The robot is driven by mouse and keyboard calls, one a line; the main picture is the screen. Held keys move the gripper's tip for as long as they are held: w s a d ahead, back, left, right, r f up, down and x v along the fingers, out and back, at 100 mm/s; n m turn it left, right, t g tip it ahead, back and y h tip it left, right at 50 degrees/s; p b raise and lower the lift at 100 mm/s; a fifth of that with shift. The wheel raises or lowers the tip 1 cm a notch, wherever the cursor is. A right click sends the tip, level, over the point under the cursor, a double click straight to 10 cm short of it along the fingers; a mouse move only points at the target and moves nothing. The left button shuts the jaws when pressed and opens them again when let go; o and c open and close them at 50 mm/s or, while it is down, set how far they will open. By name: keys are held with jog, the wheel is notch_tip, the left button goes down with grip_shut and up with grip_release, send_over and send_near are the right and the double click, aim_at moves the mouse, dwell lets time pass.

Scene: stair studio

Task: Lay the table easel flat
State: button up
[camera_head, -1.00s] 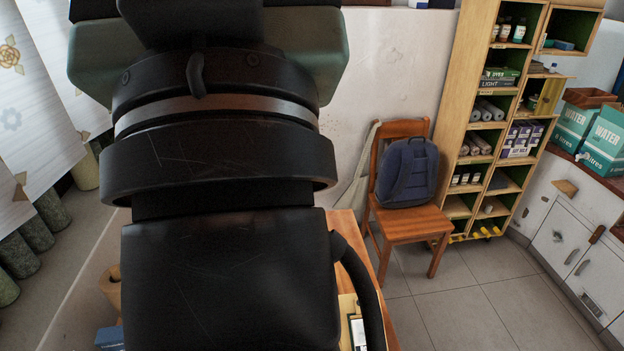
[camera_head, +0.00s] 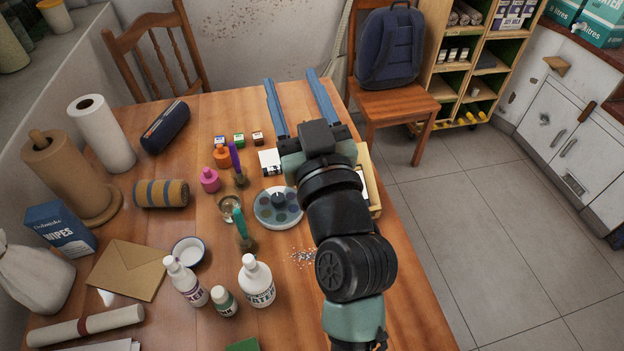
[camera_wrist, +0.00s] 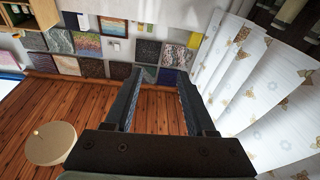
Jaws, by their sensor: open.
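My gripper (camera_head: 291,79) is open and empty above the far right part of the wooden table, its two long blue fingers spread and pointing away from me. In the wrist view its fingers (camera_wrist: 160,76) are apart with nothing between them. A light wooden piece with a raised edge (camera_head: 373,190) lies at the table's right edge, mostly hidden behind my arm. It may be part of the table easel, but I cannot tell, nor whether it is raised or flat. No easel shows in the wrist view.
The table (camera_head: 410,300) holds a paint palette (camera_head: 265,212), a white bottle (camera_head: 257,284), paint jars, a paper roll (camera_head: 101,135) and a dark blue case (camera_head: 165,127). A chair with a backpack (camera_head: 391,50) stands beyond. Floor (camera_head: 480,220) at the right is clear.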

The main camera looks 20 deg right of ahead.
jog(key=s+d+f+m+g+h+b, duration=0.1)
jog(key=d+f+b, duration=0.25)
jog(key=f, duration=0.95)
jog(key=s+d+f+m+g+b, duration=0.15)
jog(key=f+b, duration=0.25)
jog(key=f, duration=0.9)
jog(key=shift+n, duration=0.35)
jog(key=w, duration=1.3)
jog(key=shift+d+r, duration=0.3)
grip_shut()
